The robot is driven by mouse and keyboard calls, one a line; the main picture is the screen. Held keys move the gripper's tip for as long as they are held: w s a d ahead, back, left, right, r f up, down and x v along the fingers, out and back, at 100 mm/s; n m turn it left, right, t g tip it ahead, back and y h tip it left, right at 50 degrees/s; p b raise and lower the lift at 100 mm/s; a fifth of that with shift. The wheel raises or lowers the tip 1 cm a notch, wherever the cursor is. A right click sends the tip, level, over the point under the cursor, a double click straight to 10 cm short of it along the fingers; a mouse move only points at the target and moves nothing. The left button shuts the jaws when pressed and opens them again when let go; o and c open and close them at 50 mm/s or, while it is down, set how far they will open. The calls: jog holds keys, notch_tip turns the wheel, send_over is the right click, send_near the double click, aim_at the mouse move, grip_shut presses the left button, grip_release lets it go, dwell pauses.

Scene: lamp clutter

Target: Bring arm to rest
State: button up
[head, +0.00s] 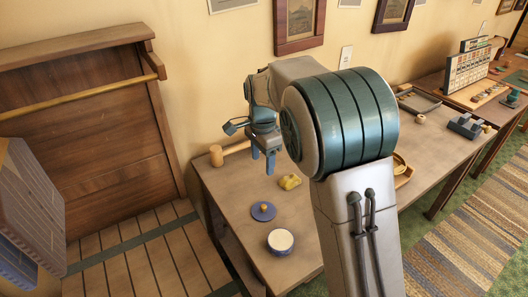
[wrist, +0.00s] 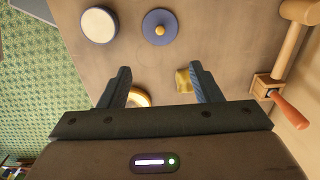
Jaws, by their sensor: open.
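My gripper (head: 263,160) hangs above the left part of the wooden table (head: 225,190), fingers pointing down. In the wrist view my gripper (wrist: 162,88) shows its two fingers wide apart with nothing held between them. My arm's large teal-banded joint covers the middle of the head view and hides part of the table.
A blue lid (head: 263,212) with a knob and a blue bowl (head: 280,242) stand near the table's left end. A wooden mallet (head: 217,155) lies at the back by the wall. A tray (head: 418,101) and grey blocks (head: 465,125) are farther right.

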jog(key=s+d+r+n+t, duration=0.1)
jog(key=s+d+r+n, duration=0.45)
jog(key=s+d, duration=0.55)
jog(key=s+d+f+n+t, duration=0.1)
jog(key=s+d+n, duration=0.1)
jog(key=s, duration=0.5)
jog(key=s+d+n, duration=0.3)
jog(key=s+d, duration=0.1)
jog(key=s, duration=0.3)
jog(key=shift+s+d+f+t, duration=0.15)
jog(key=shift+d+f+t, duration=0.15)
jog(key=shift+f+t, duration=0.1)
